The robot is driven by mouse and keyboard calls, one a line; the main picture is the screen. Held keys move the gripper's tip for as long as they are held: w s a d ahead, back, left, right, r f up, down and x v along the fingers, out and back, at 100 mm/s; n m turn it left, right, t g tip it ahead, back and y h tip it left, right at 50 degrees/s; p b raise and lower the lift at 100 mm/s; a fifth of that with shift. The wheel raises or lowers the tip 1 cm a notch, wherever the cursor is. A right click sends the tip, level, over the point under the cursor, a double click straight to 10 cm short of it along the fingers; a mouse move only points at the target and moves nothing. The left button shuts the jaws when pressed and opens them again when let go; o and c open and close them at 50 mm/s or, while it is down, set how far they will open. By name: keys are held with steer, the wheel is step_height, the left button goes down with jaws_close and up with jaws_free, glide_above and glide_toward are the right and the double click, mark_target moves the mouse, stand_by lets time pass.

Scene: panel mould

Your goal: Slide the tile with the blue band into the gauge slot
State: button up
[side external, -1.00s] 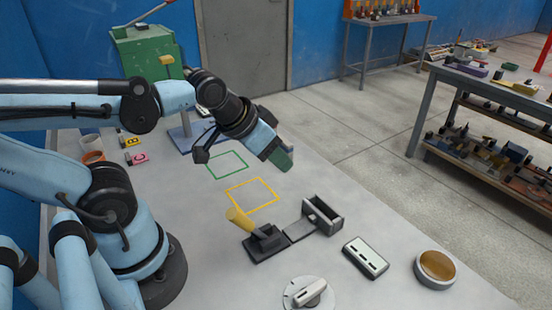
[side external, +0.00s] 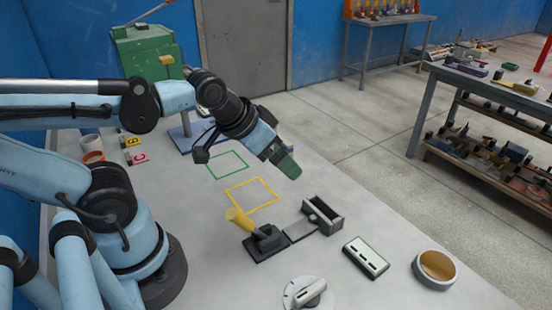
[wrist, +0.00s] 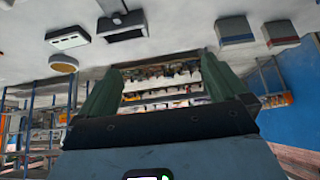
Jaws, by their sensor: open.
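In the wrist view a grey tile with a blue band (wrist: 235,31) lies on the bench at the upper right, beside a grey tile with a red band (wrist: 280,33). I cannot make out either tile clearly in the side view. My gripper (side external: 287,165) is above the bench, tilted down to the right, with green fingers. In the wrist view its two fingers (wrist: 162,90) are spread apart with nothing between them. A grey open-topped box-shaped fixture (side external: 326,212) stands at the middle right of the bench; I cannot tell whether it is the gauge slot.
A yellow-handled clamp (side external: 240,221) stands left of the fixture. A white slotted block (side external: 366,257), a round amber-topped disc (side external: 436,266) and a dial (side external: 308,293) sit nearer the front. Green (side external: 227,165) and yellow outlines (side external: 252,195) mark clear bench.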

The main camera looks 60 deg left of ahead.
steer(key=w+a+f+t, duration=0.1)
steer(key=w+a, duration=0.1)
steer(key=a, duration=0.6)
steer(key=w+a+f+t, duration=0.1)
steer(key=w+a, duration=0.2)
steer(key=a, duration=0.6)
steer(key=shift+d+x, duration=0.2)
steer(key=shift+x, duration=3.2)
steer(key=shift+d+x, duration=0.2)
steer(key=shift+x, duration=0.7)
steer(key=shift+d+x, duration=0.15)
steer(key=shift+x, duration=1.55)
